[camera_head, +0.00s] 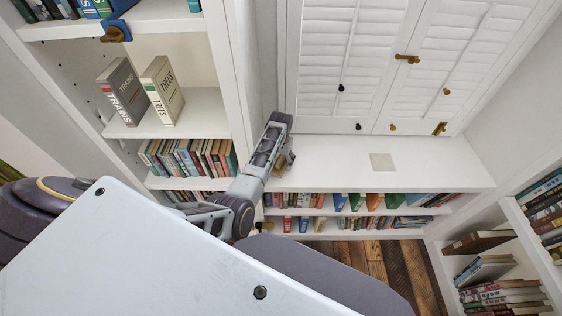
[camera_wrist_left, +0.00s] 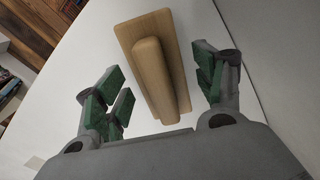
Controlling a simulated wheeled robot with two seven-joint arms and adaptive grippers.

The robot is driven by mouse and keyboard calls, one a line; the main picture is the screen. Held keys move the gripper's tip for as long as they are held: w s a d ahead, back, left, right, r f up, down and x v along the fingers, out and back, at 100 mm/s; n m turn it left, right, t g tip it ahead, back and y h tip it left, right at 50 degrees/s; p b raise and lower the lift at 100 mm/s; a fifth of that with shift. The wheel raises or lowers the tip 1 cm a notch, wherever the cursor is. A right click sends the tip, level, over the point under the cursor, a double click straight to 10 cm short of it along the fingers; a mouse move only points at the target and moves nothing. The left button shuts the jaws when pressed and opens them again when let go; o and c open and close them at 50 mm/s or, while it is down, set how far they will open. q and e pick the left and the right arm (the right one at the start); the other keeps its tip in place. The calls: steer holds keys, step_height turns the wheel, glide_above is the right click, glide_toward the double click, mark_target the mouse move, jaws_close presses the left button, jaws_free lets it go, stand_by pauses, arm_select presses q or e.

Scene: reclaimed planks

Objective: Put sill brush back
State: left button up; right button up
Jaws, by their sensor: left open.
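The sill brush, a pale wooden block with a raised grip along it (camera_wrist_left: 155,75), lies on the white sill (camera_head: 335,165) in the left wrist view. My left gripper (camera_wrist_left: 160,98) is open, with its green-padded fingers on either side of the brush and apart from it. In the head view my left gripper (camera_head: 284,162) is over the left end of the sill, by the wall, and largely hides the brush. A pale beige square patch (camera_head: 382,162) is on the sill to the right. My right gripper is not in view.
White shutters (camera_head: 350,65) with small knobs and latches stand behind the sill. Shelves of books (camera_head: 340,202) are below it. A left bookcase holds two large upright books (camera_head: 162,90); another bookcase (camera_head: 515,225) stands at right. The sill between gripper and patch is clear.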

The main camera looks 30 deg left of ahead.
mark_target(281, 158)
arm_select(q)
step_height(281, 158, up, 12)
stand_by(0.6)
steer(key=shift+f, duration=0.1)
stand_by(0.4)
